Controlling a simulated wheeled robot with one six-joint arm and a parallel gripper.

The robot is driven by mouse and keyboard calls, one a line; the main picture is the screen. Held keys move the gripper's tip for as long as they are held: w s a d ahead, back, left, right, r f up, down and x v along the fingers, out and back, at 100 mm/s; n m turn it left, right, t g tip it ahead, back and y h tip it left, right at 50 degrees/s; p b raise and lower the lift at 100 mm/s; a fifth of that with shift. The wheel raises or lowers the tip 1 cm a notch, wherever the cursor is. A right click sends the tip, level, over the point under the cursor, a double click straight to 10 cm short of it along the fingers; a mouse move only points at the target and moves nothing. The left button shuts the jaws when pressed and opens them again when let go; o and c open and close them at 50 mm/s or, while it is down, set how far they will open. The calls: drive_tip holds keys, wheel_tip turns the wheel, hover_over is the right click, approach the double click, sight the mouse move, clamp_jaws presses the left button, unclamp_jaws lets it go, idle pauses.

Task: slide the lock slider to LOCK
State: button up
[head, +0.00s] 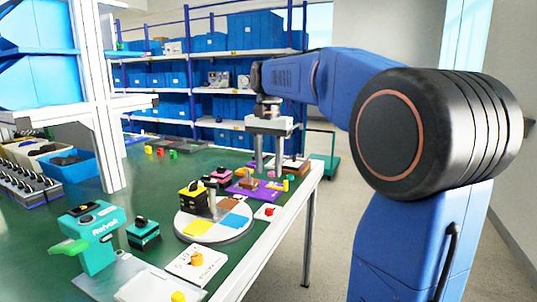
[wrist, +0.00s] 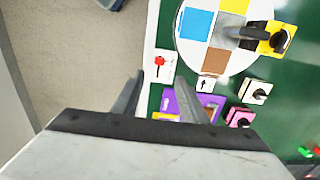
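My gripper (head: 268,160) hangs over the far right part of the green table with its two fingers apart and nothing between them. The wrist view also shows the open fingers (wrist: 160,84). A small white plate with a red knob (head: 268,211) lies near the table's right edge; it also shows in the wrist view (wrist: 159,64), just beyond the fingertips. It may be the lock slider, but no LOCK label can be read and its position cannot be told.
A purple board (head: 238,189) with small parts lies near the fingers. A teal device (head: 93,236) with a green lever and a white plate with an orange knob (head: 184,262) are in front. Blue bins (head: 70,168) stand left. Open floor lies beyond the right edge.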

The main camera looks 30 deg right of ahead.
drive_tip(key=shift+r, duration=1.85)
drive_tip(key=s+a+f+n+t, duration=0.1)
drive_tip(key=s+a+f+n, duration=0.2)
drive_tip(key=s+f, duration=0.5)
drive_tip(key=s+a+f+n+t, duration=0.2)
drive_tip(key=s+a+f+n, duration=0.1)
drive_tip(key=s+f, duration=0.5)
drive_tip(key=s+a+f+n+t, duration=0.1)
drive_tip(key=s+a+f+n, duration=0.2)
drive_tip(key=s+f, duration=0.5)
drive_tip(key=s+n, duration=0.1)
drive_tip(key=s, duration=0.2)
drive_tip(key=shift+s+n+t, duration=0.15)
drive_tip(key=shift+n+t, duration=0.25)
